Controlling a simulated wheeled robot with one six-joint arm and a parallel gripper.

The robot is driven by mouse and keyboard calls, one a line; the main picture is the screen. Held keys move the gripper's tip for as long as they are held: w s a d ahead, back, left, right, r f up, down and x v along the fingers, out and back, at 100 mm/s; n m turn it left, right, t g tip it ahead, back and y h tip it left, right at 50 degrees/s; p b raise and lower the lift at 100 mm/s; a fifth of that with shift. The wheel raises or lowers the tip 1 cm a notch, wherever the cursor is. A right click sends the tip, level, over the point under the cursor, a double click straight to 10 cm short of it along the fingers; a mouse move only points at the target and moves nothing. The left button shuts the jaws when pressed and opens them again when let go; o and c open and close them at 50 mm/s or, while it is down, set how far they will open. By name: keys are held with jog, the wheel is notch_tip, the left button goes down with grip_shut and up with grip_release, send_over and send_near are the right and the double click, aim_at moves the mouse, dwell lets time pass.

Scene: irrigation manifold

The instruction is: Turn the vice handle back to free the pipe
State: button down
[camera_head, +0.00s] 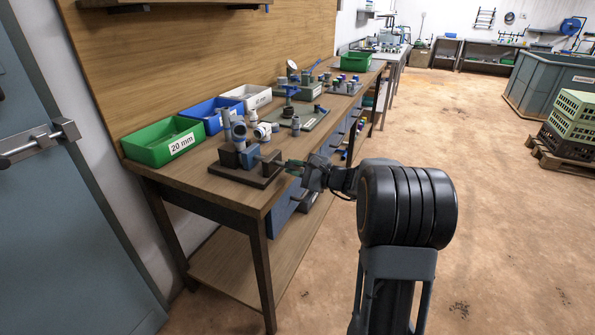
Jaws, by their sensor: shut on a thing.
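The vice (249,160) stands on a dark base plate (228,174) near the front end of the wooden bench. A grey upright pipe (238,134) rises from its jaws; I cannot tell how tightly it is clamped. My gripper (287,165) reaches in from the right at the vice's right side. It is shut on the vice handle, which is small and mostly hidden by the fingers.
A green bin marked 20 mm (163,143), a blue bin (212,111) and a white bin (246,95) line the back of the bench (193,180). The floor (490,220) to the right is open.

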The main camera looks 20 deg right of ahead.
jog(key=shift+f+n+b, duration=0.15)
jog(key=shift+n+b, duration=0.25)
jog(key=shift+b, duration=0.3)
jog(key=n+b, duration=0.2)
jog(key=b, duration=0.2)
jog(key=c, duration=1.4)
grip_release()
jog(key=shift+r+n, duration=0.2)
jog(key=shift+n, duration=0.1)
jog(key=o, duration=0.4)
jog(key=shift+d, duration=0.1)
jog(key=b+v, duration=0.1)
jog(key=v, duration=0.6)
